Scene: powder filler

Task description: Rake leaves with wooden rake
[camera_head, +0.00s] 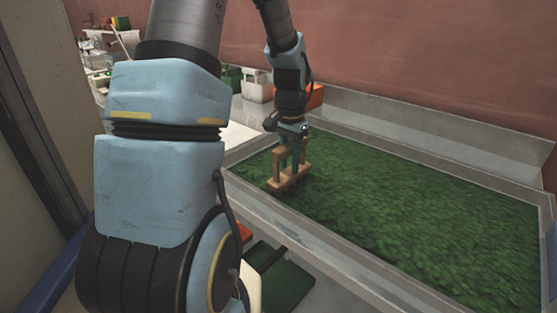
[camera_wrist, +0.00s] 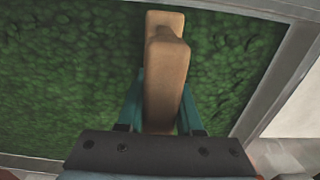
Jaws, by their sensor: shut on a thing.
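My gripper (camera_head: 293,157) is shut on the wooden rake (camera_head: 289,179), near the left end of the tray. The rake is light wood with a wide bar at its lower end, which sits at or just above the leaves; contact is unclear. The wrist view shows the rake (camera_wrist: 166,80) between the two teal fingers of my gripper (camera_wrist: 163,100). Green leaves (camera_head: 420,210) cover the grey tray (camera_head: 330,246) in a fairly even layer; they also fill much of the wrist view (camera_wrist: 70,70).
The tray's raised rim (camera_wrist: 285,60) bounds the leaves. An orange box (camera_head: 315,96) and a white box (camera_head: 257,90) stand behind the tray. A dark green item (camera_head: 285,285) lies below the tray's front side. A reddish wall (camera_head: 420,60) is at the back.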

